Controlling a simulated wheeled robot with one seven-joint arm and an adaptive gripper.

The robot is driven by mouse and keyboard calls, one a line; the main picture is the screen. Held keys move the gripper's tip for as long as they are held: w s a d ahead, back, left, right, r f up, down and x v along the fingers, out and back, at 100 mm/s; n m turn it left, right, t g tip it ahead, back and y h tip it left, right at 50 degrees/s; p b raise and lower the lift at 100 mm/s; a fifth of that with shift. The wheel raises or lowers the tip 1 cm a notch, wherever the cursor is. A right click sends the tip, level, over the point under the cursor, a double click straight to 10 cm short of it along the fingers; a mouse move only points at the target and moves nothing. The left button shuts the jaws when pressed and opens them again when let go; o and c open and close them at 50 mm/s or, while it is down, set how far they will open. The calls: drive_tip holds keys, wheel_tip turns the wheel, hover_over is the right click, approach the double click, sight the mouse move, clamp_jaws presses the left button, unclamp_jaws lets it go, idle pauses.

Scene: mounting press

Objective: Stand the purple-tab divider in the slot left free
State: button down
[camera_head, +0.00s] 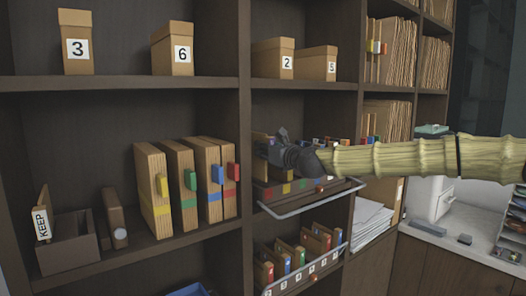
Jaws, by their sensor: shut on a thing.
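My gripper (272,150) reaches in from the right to the middle shelf bay, above a pull-out tray with a metal front rail (310,200). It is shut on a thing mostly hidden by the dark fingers. A brown edge (258,138) shows just left of the fingers; I cannot tell whether it belongs to the held thing. No purple tab can be made out. Coloured tabs show behind my wrist. The slots are hidden by my gripper and arm, so I cannot tell which is free.
A lower tray (305,277) holds several dividers with coloured tabs. Left are several tan binders (190,190) with coloured tabs, a brown box (66,243) with a KEEP card (41,224), and a dark binder (115,219). Numbered boxes (174,50) stand above. Paper (370,222) lies right.

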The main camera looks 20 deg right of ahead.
sight(263, 180)
drive_tip(key=shift+f, duration=0.25)
drive_tip(key=shift+f+b, duration=1.25)
drive_tip(key=shift+b, duration=0.3)
drive_tip(key=shift+f+b, duration=0.35)
drive_tip(key=shift+f, duration=0.25)
drive_tip(key=shift+b, duration=0.3)
drive_tip(key=shift+f+b, duration=2)
